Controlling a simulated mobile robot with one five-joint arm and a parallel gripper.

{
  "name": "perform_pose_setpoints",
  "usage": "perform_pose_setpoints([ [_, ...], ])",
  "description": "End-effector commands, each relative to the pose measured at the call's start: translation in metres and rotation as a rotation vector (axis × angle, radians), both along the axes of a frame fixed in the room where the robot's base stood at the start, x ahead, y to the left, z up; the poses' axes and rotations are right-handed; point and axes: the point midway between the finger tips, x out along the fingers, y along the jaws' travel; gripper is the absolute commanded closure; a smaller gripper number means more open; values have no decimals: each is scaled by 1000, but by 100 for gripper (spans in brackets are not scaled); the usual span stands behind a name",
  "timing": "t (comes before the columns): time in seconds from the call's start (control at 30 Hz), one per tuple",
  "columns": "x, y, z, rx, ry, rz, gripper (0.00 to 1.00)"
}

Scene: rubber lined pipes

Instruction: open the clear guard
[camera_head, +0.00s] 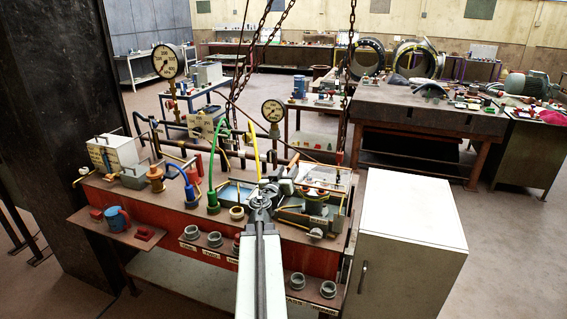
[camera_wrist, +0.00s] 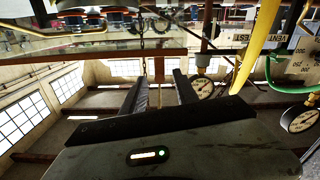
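A pale, see-through-looking panel (camera_head: 326,177) stands at the right end of the red bench, with an orange bar across it; it may be the clear guard, but I cannot tell for sure or see its hinge. My gripper (camera_head: 268,190) is over the middle right of the bench, just left of this panel. In the wrist view, which looks upside down, my gripper (camera_wrist: 160,82) has its two dark fingers apart with nothing held between them. A reddish-brown bar (camera_wrist: 100,55) crosses behind the fingertips. The guard is not clearly recognisable in the wrist view.
The red bench (camera_head: 150,209) carries pipes, a green hose (camera_head: 212,170), a yellow hose (camera_head: 256,150) and gauges (camera_head: 273,111). Chains (camera_head: 350,60) hang above its right side. A white cabinet (camera_head: 412,215) stands close on the right. Floor is open farther right.

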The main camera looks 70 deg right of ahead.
Motion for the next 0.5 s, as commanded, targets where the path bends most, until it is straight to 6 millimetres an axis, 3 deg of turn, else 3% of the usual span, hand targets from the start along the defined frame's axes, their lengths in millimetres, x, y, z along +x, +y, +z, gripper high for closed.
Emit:
perform_pose_setpoints([
  [0.27,1,-9,-2,-4,1,4,64],
  [0.5,5,-48,-2,-3,1,5,64],
])
